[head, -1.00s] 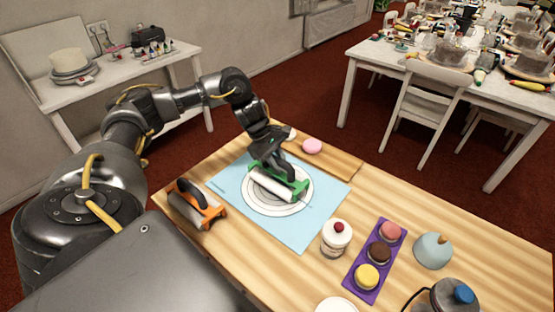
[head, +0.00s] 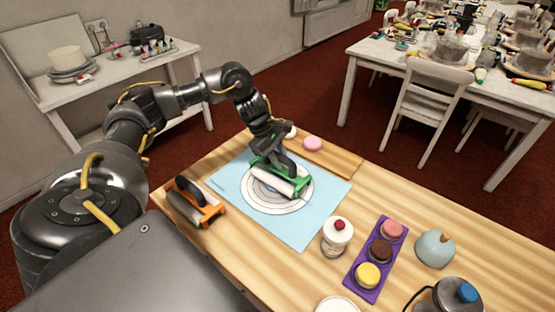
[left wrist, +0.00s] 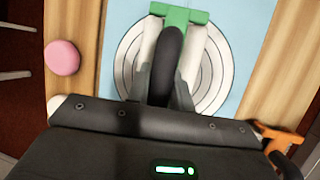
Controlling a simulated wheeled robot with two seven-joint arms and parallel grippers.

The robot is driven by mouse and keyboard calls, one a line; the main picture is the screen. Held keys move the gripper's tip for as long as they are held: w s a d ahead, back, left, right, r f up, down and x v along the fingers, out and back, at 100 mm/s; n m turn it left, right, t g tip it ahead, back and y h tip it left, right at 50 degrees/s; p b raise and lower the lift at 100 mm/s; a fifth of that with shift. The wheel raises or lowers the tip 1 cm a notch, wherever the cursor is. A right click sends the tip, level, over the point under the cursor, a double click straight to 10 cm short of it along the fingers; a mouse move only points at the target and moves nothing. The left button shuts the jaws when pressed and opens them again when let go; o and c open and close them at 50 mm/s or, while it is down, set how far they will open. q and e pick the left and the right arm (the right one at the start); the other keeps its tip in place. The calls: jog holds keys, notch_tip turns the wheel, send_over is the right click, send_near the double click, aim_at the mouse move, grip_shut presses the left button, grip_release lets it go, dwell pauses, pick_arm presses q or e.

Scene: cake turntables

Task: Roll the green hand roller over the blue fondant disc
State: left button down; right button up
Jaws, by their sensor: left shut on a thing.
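My left gripper (head: 277,160) is shut on the dark handle of the green hand roller (head: 300,184). Its white cylinder (head: 271,181) lies low over a white ringed circle (head: 253,201) on the light blue mat (head: 300,228); whether it touches cannot be told. In the left wrist view, the gripper (left wrist: 164,85) straddles the black handle, with the green frame (left wrist: 180,14) beyond and rings showing on both sides. No separate blue disc can be made out; the roller and gripper hide part of the circle. My right gripper is not in view.
An orange-framed roller (head: 196,204) stands left of the mat. A pink macaron (head: 313,144) lies on a wooden board (head: 340,160) behind. A white jar (head: 337,238) and a purple tray (head: 361,278) of macarons stand to the right. The mat's front part is clear.

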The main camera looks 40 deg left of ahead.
pick_arm(q)
jog(key=shift+s+f, duration=0.35)
jog(key=shift+s, duration=0.35)
jog(key=shift+s+f, duration=0.15)
jog(key=shift+s, duration=0.5)
jog(key=shift+w+b, duration=0.2)
jog(key=shift+b, duration=0.2)
jog(key=shift+w, duration=0.5)
jog(key=shift+b, duration=0.3)
